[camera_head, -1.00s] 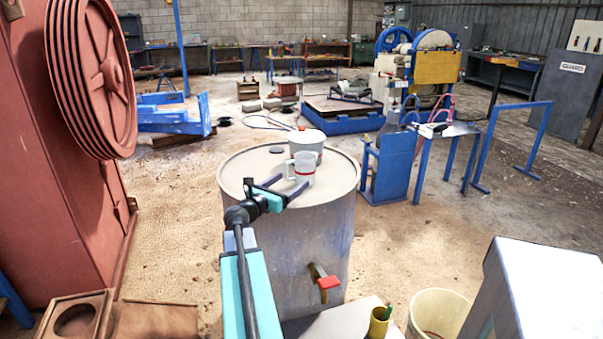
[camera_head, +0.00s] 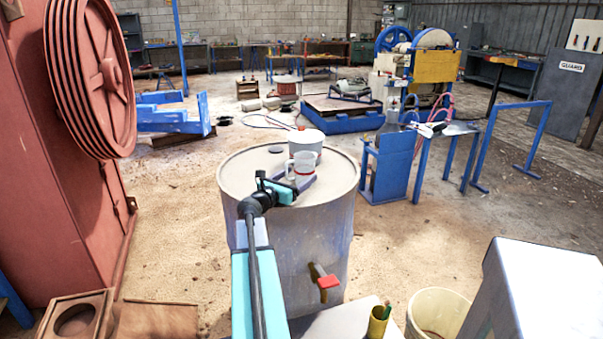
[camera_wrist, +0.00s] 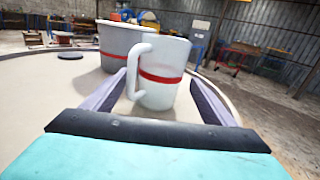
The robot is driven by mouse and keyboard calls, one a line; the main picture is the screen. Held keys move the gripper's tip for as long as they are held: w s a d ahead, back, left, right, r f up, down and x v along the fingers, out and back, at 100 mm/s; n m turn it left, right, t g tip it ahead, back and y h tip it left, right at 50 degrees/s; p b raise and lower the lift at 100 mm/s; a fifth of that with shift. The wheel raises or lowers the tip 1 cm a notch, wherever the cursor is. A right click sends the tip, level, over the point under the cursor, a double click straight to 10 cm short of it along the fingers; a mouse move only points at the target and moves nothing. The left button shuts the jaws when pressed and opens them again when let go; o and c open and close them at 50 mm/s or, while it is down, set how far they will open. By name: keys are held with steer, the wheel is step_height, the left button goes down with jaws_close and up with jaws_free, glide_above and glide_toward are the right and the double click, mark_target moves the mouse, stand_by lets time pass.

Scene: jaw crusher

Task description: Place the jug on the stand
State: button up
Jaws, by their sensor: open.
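The jug (camera_head: 300,167) is white and translucent with a red band and a side handle. It stands upright on the top of a large grey drum (camera_head: 240,172). My gripper (camera_wrist: 163,95) is open. In the wrist view the jug (camera_wrist: 165,75) is between its two fingers, and the handle (camera_wrist: 138,70) faces the left finger. I cannot tell whether either finger touches it. In the head view my wrist partly hides the fingers. A brown block with a round recess (camera_head: 95,306) is at the lower left; I cannot tell whether it is the stand.
A white bucket (camera_head: 306,141) with a red band stands just behind the jug. A dark disc (camera_head: 276,149) lies on the drum top. A red-handled tap (camera_head: 326,281) sticks out of the drum's front. A red machine (camera_head: 55,190) is at the left.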

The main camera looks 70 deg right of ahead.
mark_target(304, 171)
steer(key=shift+x, duration=2.1)
steer(key=shift+r, duration=0.1)
steer(key=c, duration=1.3)
steer(key=shift+o, duration=0.2)
steer(key=shift+r+p, duration=0.1)
steer(key=shift+p, duration=0.2)
